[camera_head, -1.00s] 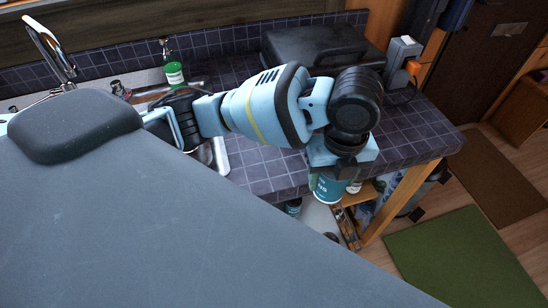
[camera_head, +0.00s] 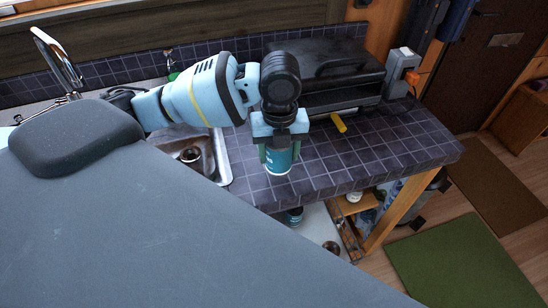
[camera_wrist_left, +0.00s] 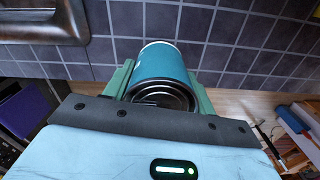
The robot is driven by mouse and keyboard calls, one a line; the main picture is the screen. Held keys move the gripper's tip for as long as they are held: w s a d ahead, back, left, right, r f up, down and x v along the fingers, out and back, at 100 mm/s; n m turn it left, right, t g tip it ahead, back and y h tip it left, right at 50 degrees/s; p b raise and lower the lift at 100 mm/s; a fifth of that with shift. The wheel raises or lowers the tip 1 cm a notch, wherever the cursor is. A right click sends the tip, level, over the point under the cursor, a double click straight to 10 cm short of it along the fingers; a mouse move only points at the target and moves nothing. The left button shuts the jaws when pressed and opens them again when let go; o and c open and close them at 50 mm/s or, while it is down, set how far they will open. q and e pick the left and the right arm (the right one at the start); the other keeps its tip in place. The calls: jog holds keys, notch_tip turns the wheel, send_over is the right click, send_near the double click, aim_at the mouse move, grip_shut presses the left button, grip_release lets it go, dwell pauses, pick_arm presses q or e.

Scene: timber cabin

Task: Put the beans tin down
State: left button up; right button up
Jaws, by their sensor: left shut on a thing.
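The beans tin (camera_head: 279,160) is teal with a pale rim, and in the head view it is over the tiled worktop near its front edge, right of the sink. My left gripper (camera_head: 278,150) is shut on it, with green fingers on both sides. The left wrist view shows the tin (camera_wrist_left: 166,68) between the fingers of my left gripper (camera_wrist_left: 162,88), with a tiled surface beyond it. I cannot tell whether the tin touches the worktop. My right gripper is not in view.
The tiled worktop (camera_head: 350,160) has free room right of the tin. A dark appliance (camera_head: 335,75) stands behind, with a yellow object (camera_head: 338,123) at its front. The sink (camera_head: 208,158) lies to the left. Open shelves with small items are below the front edge.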

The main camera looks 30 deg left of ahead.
aim_at(274, 160)
pick_arm(q)
jog(key=shift+a, duration=0.25)
jog(key=f, duration=0.1)
jog(key=a+f, duration=0.1)
jog(key=shift+w+f, duration=0.1)
jog(key=shift+f, duration=0.3)
jog(key=shift+d+f, duration=0.1)
jog(key=shift+f, duration=0.3)
jog(key=o, duration=1.1)
jog(key=shift+f, duration=0.15)
jog(key=shift+o, duration=0.2)
notch_tip(274, 160, up, 12)
jog(key=shift+r+p, duration=0.15)
jog(key=shift+p, duration=0.2)
